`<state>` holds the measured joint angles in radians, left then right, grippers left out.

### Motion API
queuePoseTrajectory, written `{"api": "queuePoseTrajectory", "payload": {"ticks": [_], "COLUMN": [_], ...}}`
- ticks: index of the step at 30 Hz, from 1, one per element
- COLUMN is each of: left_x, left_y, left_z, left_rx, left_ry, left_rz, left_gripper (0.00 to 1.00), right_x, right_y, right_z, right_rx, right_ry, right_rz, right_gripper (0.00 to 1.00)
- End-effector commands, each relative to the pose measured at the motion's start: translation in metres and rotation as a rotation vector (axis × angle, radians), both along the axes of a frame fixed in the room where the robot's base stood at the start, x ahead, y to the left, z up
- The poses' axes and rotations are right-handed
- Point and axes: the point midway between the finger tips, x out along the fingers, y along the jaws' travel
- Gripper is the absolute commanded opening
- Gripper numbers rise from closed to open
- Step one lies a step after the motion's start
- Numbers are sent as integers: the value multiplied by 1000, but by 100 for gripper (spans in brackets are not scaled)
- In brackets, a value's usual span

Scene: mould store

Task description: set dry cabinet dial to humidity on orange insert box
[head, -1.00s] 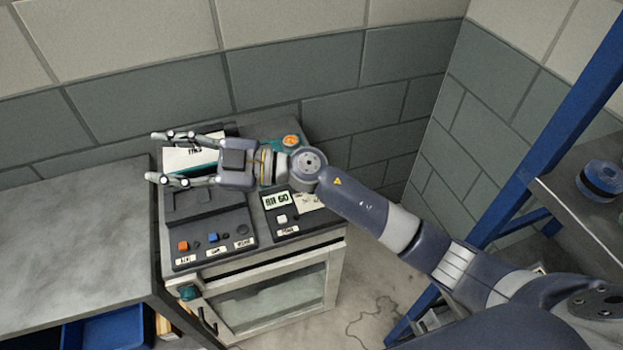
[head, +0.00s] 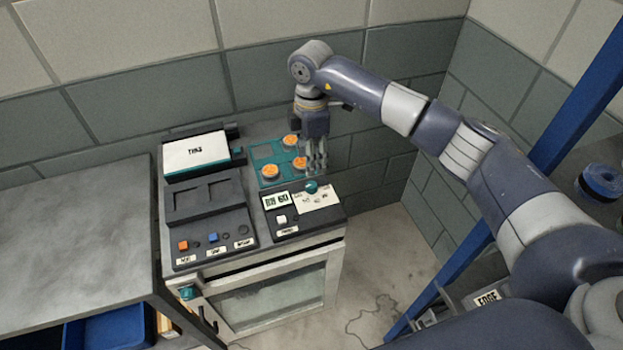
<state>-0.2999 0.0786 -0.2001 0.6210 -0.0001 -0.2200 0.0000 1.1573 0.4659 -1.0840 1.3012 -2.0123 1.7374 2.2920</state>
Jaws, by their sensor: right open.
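The dry cabinet (head: 265,295) stands against the wall, with a glass-fronted door. On its top right is a black panel with a display (head: 276,201) that seems to read RH 60. Beside the display is a white scale plate (head: 322,201) with a teal dial knob (head: 312,187) at its upper edge; its small marks are unreadable. My right gripper (head: 316,167) points down, open and empty, just above and behind the knob; contact cannot be told. A teal tray (head: 264,152) behind the panel holds round orange inserts (head: 270,171). I cannot tell which thing is the orange insert box.
A black unit with orange and blue buttons (head: 212,237) and a white-topped labelled box (head: 196,152) occupy the left of the top. A grey bench (head: 75,235) adjoins at left, with a blue bin (head: 110,325) below. Blue-framed shelving (head: 545,135) stands at right.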

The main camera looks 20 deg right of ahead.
Motion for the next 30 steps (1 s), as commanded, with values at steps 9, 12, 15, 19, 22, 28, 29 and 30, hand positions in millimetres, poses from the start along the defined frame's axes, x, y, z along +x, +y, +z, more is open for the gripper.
{"api": "queuePoseTrajectory", "payload": {"ticks": [9,12,15,19,22,28,29,30], "left_x": [0,0,0,0,0,0,0,0], "left_y": [0,0,0,0,1,1,1,1], "left_z": [22,25,27,28,27,27,27,27], "left_rx": [0,0,0,0,1,1,1,1], "left_ry": [0,0,1,1,1,1,1,1], "left_rz": [0,0,0,0,-1,-1,-1,-1], "left_gripper": [87,87,87,87,87,87,87,87], "right_x": [-2,-1,-1,-1,-1,-1,-1,-1], "right_y": [1,2,1,1,1,1,1,1], "right_z": [-59,-74,-84,-91,-93,-93,-92,-92], "right_rx": [2,4,4,4,5,5,5,5], "right_ry": [5,4,2,1,0,1,1,1], "right_rz": [3,3,4,4,4,4,4,4], "right_gripper": [44,44,44,44,44,35,28,19]}}
